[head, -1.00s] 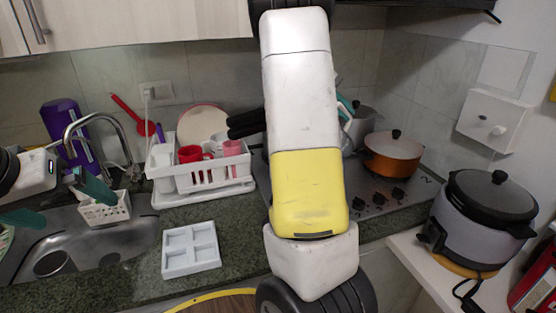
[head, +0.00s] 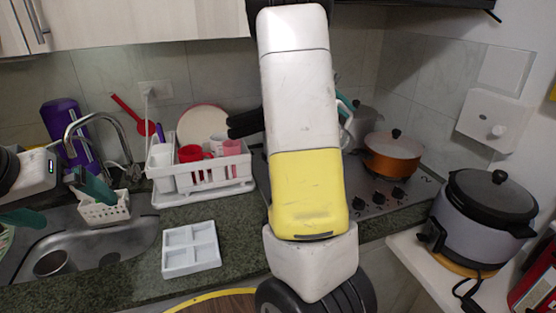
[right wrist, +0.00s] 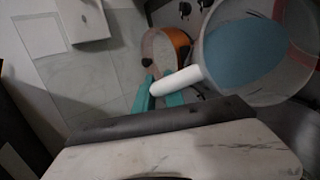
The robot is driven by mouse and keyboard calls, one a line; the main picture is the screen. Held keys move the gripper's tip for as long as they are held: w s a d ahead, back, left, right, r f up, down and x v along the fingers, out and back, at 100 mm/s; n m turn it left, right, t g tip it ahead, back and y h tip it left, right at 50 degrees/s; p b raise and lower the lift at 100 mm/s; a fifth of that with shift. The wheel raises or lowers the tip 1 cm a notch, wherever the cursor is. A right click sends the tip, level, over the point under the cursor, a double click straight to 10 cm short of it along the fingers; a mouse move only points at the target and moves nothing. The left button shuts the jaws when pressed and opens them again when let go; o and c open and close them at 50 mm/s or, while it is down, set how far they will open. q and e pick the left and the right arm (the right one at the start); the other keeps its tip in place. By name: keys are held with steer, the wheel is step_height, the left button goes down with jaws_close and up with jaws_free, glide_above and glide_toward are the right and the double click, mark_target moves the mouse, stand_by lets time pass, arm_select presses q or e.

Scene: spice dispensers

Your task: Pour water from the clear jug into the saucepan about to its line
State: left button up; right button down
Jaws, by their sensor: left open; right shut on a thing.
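The clear jug (right wrist: 298,80) shows in the right wrist view with bluish water (right wrist: 243,50) inside. My right gripper (right wrist: 165,93) has its teal fingers shut on the jug's white handle (right wrist: 183,80). The handle also shows beside my right arm in the head view (head: 348,132), where that arm hides most of the jug. I cannot tell the jug's exact tilt. I cannot make out the saucepan or its line for certain; the area behind my arm is hidden. My left gripper (head: 58,203) is open and empty over the sink at the left.
An orange lidded pot (head: 393,158) stands on the stove (head: 375,205), with a grey pot (head: 366,122) behind. A rice cooker (head: 480,225) is at the right. A dish rack (head: 215,180) and white divided tray (head: 190,250) are on the counter, left of my right arm.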

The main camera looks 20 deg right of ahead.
steer(key=shift+a+r+h+p, duration=0.4)
steer(key=shift+r+p, duration=0.1)
steer(key=shift+r, duration=0.15)
stand_by(2.0)
